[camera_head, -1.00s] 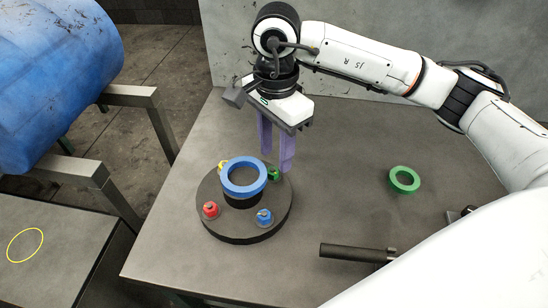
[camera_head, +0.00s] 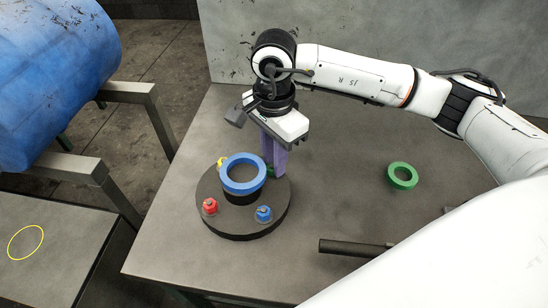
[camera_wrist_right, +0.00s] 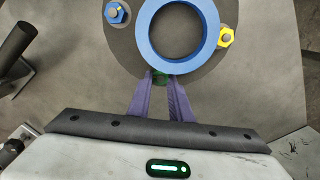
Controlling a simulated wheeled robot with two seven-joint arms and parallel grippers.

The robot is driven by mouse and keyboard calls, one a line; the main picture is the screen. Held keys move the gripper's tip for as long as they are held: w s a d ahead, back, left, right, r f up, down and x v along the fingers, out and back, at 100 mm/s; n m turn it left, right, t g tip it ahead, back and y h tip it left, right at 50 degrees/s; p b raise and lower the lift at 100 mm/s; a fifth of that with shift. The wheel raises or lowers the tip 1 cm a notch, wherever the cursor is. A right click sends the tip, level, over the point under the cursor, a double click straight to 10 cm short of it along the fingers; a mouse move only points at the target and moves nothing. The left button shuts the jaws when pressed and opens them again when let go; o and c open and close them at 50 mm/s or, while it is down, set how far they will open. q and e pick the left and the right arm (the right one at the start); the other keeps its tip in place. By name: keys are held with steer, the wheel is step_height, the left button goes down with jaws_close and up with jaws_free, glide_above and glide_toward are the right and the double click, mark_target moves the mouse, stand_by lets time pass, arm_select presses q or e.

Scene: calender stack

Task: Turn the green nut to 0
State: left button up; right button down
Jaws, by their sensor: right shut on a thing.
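The green nut (camera_wrist_right: 160,78) sits near the edge of a round dark base (camera_head: 240,229), partly hidden by my fingers and the blue ring. My right gripper (camera_head: 273,167) reaches down from above with its purple fingers. It is shut on the green nut, and its fingertips (camera_wrist_right: 160,85) are on both sides of the nut in the right wrist view. The nut's pointer or marking cannot be read. My left gripper is not in view.
A blue ring (camera_head: 227,180) sits on the base's centre post, close to my fingers. Red (camera_head: 210,206), blue (camera_head: 263,213) and yellow (camera_wrist_right: 226,38) nuts stand around the base. A loose green ring (camera_head: 402,183) and a dark rod (camera_head: 350,248) lie to the right.

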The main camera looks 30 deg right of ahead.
steer(key=shift+f+m+b, duration=0.1)
steer(key=shift+m+b, duration=0.5)
steer(key=shift+m, duration=0.1)
steer(key=shift+s+m+b, duration=0.1)
steer(key=shift+m+b, duration=0.65)
steer(key=shift+m, duration=0.35)
steer(key=m+b, duration=0.1)
steer(key=m, duration=0.2)
steer(key=shift+s, duration=0.1)
steer(key=shift+m+b, duration=0.65)
steer(key=shift+m, duration=0.55)
steer(key=c, duration=1.6)
jaws_free()
